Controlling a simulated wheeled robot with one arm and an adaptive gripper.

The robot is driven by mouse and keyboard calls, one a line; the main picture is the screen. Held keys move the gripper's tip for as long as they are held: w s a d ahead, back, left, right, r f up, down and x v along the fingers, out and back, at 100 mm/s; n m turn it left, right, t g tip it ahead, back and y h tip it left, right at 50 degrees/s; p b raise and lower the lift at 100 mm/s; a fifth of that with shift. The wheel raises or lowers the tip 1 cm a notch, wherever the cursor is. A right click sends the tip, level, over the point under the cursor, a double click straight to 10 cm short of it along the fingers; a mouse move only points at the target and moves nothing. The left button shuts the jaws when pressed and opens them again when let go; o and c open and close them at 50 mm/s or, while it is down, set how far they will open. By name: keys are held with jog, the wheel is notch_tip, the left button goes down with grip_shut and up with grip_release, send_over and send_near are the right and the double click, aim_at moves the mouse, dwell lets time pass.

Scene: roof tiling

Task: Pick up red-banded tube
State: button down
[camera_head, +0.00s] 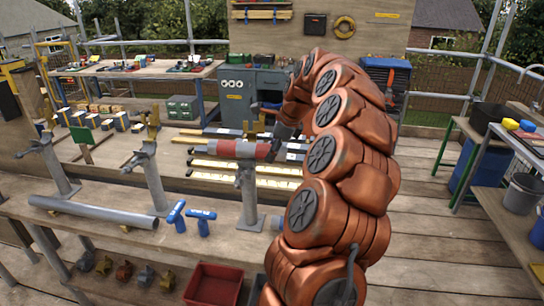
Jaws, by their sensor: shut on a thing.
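The red-banded tube (238,150) is held level, with a red middle and a paler section at its left end. My gripper (276,147) is at its right end and is shut on it; the fingers are small and partly hidden by my arm. A grey clamp stand (247,195) rises just below the tube; I cannot tell whether they touch.
A plain grey tube (92,212) lies on the front bench, with two more stands (152,175) (50,160) near it. A red bin (213,285) sits at the front. Slats and long bars (245,170) lie behind.

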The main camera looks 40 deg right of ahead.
jog(key=shift+a+r, duration=0.1)
jog(key=shift+r, duration=0.35)
jog(key=shift+a+r, duration=0.15)
jog(key=shift+a, duration=0.05)
jog(key=w+a+b, duration=0.1)
jog(key=a+b, duration=0.1)
jog(key=a, duration=0.5)
jog(key=w+a+r+b, duration=0.1)
jog(key=w+a, duration=0.1)
jog(key=a, duration=0.6)
jog(key=shift+a+r+b, duration=0.15)
jog(key=shift+r+b, duration=0.1)
jog(key=shift+b, duration=0.15)
dwell(0.4)
